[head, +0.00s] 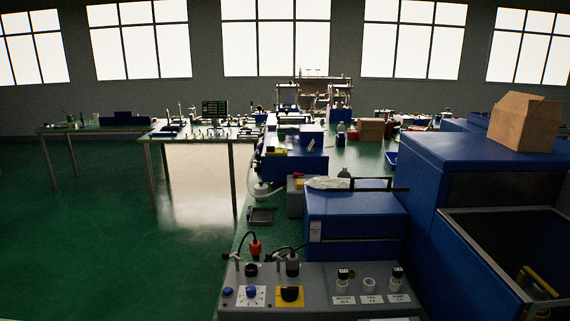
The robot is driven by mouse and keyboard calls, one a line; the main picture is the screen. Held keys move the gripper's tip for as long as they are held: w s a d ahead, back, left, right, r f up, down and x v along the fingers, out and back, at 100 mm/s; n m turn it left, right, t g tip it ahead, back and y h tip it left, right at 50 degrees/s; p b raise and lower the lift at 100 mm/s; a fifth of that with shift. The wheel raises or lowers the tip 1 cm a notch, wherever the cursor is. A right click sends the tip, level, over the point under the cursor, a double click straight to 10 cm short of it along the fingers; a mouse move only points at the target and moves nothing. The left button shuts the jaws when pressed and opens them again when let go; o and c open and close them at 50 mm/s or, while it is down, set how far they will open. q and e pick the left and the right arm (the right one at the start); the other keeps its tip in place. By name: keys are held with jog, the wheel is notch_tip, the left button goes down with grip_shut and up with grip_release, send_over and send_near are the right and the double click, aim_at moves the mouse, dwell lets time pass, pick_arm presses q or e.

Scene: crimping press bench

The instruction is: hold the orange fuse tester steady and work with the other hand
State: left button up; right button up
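A small orange body (255,247) with a black cable stands upright near the back left edge of a grey control panel; it looks like the fuse tester. A dark grey body (292,263) with a similar cable stands to its right. On the panel's right side are three fuse positions: two have dark tops, the left (343,275) and right (397,274), and the middle one (369,284) shows a pale ring. Small labels sit in front of them. Neither of my grippers is in view.
The grey panel (325,281) also carries a yellow and black rotary switch (290,295) and a blue knob (252,292). A blue machine (355,225) stands behind it. A large open blue bin (480,262) fills the right. Green floor (110,250) is clear at left.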

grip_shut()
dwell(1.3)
